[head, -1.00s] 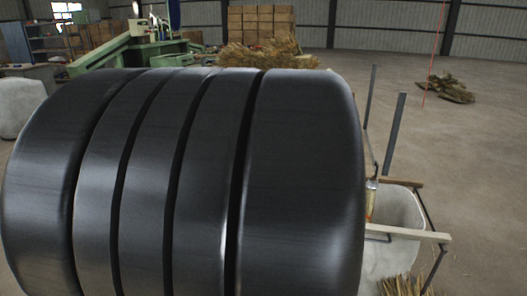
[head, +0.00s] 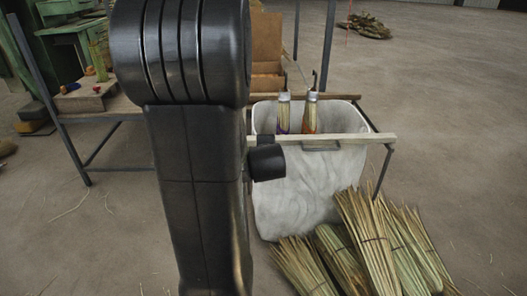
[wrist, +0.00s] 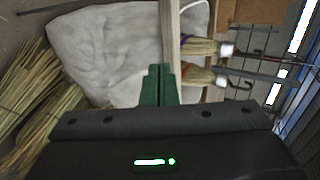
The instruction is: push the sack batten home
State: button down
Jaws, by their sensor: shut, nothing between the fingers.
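The sack batten is a pale wooden bar (head: 348,138) along the near edge of the open white sack (head: 300,190). In the wrist view the batten (wrist: 171,25) runs upright past my fingertips, with the sack (wrist: 105,45) to its left. My gripper (wrist: 160,68) has its two green fingers together, empty, with the tips at or very near the batten. I cannot tell whether they touch it. In the head view my arm hides the gripper and the batten's left end. A small metal bracket (head: 320,148) sits under the batten.
Two brooms (head: 283,112) (head: 311,112) stand inside the sack, behind the batten. A brown bar (head: 335,97) lies along the sack's far edge. Bundles of straw (head: 365,240) lie on the floor at front right. A wooden bench (head: 95,97) is at left. Open floor lies at right.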

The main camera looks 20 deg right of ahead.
jog(key=w+r+b+x, duration=0.1)
jog(key=b+x, duration=0.3)
jog(key=x, duration=0.8)
jog(key=shift+w+r, duration=0.15)
jog(key=shift+w, duration=0.2)
jog(key=shift+d, duration=0.1)
